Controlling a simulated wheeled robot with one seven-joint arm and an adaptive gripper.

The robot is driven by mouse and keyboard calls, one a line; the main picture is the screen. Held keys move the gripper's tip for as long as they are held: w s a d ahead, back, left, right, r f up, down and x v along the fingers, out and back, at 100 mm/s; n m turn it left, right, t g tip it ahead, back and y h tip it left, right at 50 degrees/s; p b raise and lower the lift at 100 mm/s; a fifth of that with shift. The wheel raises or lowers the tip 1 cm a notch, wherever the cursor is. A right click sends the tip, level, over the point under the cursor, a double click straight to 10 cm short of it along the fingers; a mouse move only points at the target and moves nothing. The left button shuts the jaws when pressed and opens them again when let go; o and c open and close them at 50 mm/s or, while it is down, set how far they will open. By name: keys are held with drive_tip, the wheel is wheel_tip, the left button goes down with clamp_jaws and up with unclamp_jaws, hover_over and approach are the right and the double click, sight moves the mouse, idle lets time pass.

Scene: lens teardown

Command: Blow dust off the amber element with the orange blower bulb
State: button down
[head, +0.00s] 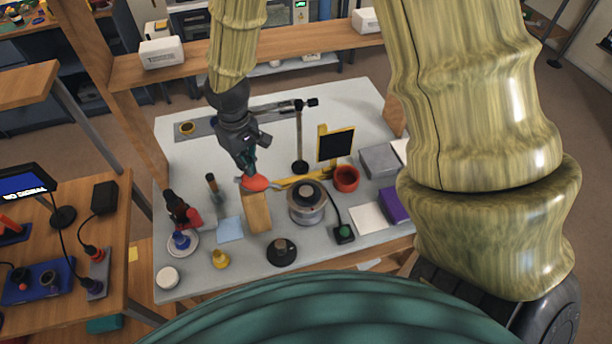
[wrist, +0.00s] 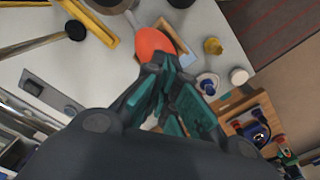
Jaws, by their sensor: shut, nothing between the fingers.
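The orange blower bulb (head: 257,183) lies at the far end of a wooden block or tray (head: 257,212) on the grey table. It also shows in the wrist view (wrist: 152,42), just beyond my fingertips. My gripper (head: 248,171) points down right at the bulb and overlaps it in the head view; whether they touch is unclear. In the wrist view my gripper (wrist: 163,68) is shut, with the bulb outside its fingers. A small amber-coloured round piece (head: 187,128) sits on a grey strip at the back left; I cannot be sure that it is the amber element.
A metal lens barrel (head: 306,203) and red cup (head: 346,178) stand right of the bulb. A thin black stand (head: 299,150) and black panel (head: 335,145) rise behind. A yellow knobbed piece (head: 220,259), black knob (head: 282,251) and white jar (head: 167,277) are in front.

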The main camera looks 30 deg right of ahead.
drive_tip(key=shift+r, duration=0.1)
drive_tip(key=shift+r+p, duration=1.8)
drive_tip(key=shift+r, duration=0.65)
